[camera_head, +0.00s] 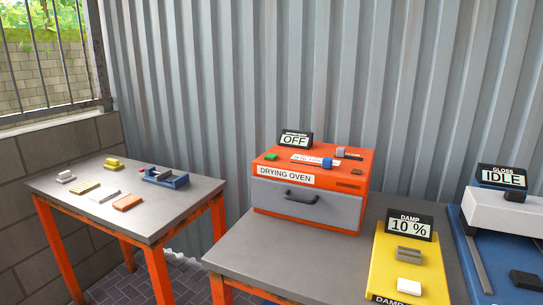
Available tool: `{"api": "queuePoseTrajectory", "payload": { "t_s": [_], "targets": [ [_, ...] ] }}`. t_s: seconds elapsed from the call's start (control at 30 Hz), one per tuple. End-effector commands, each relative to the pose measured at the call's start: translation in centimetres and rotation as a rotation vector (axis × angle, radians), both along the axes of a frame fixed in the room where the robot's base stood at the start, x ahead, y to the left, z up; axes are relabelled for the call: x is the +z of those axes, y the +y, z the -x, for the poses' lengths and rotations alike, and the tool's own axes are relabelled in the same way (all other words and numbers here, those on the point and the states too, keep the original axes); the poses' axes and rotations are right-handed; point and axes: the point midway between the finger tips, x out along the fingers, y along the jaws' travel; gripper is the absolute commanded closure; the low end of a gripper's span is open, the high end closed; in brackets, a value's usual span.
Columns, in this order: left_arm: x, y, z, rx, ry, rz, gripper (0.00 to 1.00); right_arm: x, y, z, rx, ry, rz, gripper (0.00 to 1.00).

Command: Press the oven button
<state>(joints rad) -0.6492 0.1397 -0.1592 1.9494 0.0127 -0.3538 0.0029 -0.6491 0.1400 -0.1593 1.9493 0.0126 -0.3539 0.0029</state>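The orange drying oven (262,168) stands at the back of the right-hand grey table. Its grey front door (270,203) with a dark handle (299,197) is shut. A small green block-shaped button (270,156) sits on the left of its top face. A blue piece (326,162) and a dark piece with a grey part (347,153) are further right on the top. The oven's display (295,140) reads OFF. Neither of my grippers shows in this view.
A yellow damp meter (384,262) reading 10 % and a blue-and-white gloss device (505,212) reading IDLE stand right of the oven. A separate table (75,187) at left holds small sample pieces and a blue vise (165,178). A gap separates the tables.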

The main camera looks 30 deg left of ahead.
Motion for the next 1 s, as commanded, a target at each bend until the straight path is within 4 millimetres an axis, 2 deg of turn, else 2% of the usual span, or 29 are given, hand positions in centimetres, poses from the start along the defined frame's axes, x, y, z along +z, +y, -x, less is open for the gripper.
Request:
{"api": "queuePoseTrajectory", "payload": {
  "t_s": [0.03,0.1,0.13,1.0],
  "targets": [
    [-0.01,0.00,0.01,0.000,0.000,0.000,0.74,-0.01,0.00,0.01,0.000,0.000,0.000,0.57],
    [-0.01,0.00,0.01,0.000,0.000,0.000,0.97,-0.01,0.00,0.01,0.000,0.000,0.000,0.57],
    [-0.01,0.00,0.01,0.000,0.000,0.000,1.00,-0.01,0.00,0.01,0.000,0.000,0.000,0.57],
    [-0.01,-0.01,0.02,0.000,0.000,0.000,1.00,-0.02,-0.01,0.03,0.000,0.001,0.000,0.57]
  ]
}}
